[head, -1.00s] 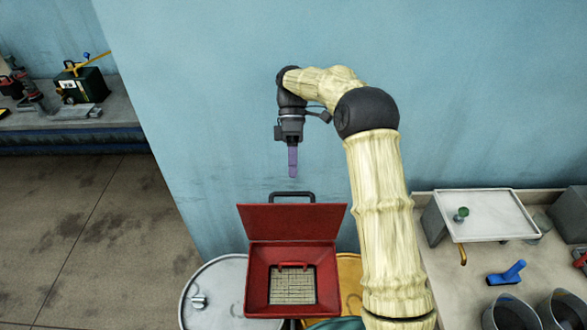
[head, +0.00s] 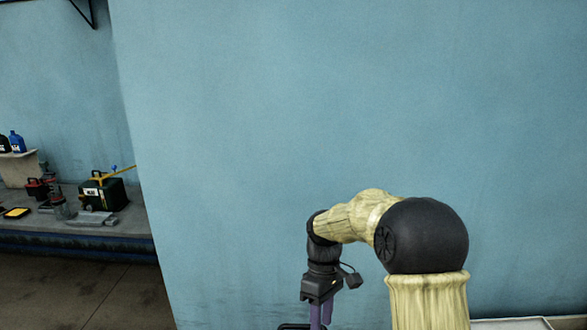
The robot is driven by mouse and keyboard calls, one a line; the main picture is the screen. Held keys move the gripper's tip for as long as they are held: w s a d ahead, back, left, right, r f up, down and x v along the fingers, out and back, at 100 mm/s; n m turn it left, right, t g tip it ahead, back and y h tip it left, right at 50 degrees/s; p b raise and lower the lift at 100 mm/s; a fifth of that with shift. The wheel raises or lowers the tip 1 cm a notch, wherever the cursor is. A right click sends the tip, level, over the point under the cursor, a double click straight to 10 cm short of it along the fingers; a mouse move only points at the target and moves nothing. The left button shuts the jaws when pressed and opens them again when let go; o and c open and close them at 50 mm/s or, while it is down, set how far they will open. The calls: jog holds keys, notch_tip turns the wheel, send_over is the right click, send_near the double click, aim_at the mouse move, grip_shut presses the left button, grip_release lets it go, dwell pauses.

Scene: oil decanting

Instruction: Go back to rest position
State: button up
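My gripper (head: 320,314), with purple fingers, hangs pointing down at the bottom edge of the head view, in front of the blue wall. Its fingertips are cut off by the frame edge, so I cannot tell whether it is open or shut. Nothing is visible held in the part that shows. My arm is raised and bent, with its elbow right of the gripper. A dark handle (head: 292,327) just shows at the bottom edge, left of the fingers.
The blue wall (head: 240,130) fills most of the view. At the left, a bench (head: 75,229) holds a black case (head: 102,193), several tools and bottles on a raised block. A sliver of a pale tray (head: 512,324) shows at the bottom right. Open floor lies at lower left.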

jog(key=s+d+f+m+t, duration=0.1)
jog(key=s+d+m+t, duration=0.2)
jog(key=s+d+m, duration=0.3)
jog(key=s+d+f+m+t, duration=0.1)
jog(key=s+d+m+t, duration=0.3)
jog(key=s, duration=0.4)
jog(key=shift+m, duration=0.4)
jog(key=b+x, duration=0.3)
jog(key=b, duration=0.1)
jog(key=s+b+x, duration=0.1)
jog(key=b+x, duration=0.1)
jog(key=shift+w+a+f, duration=0.15)
jog(key=shift+a+f, duration=0.15)
jog(key=shift+f, duration=0.15)
jog(key=shift+a+r, duration=0.1)
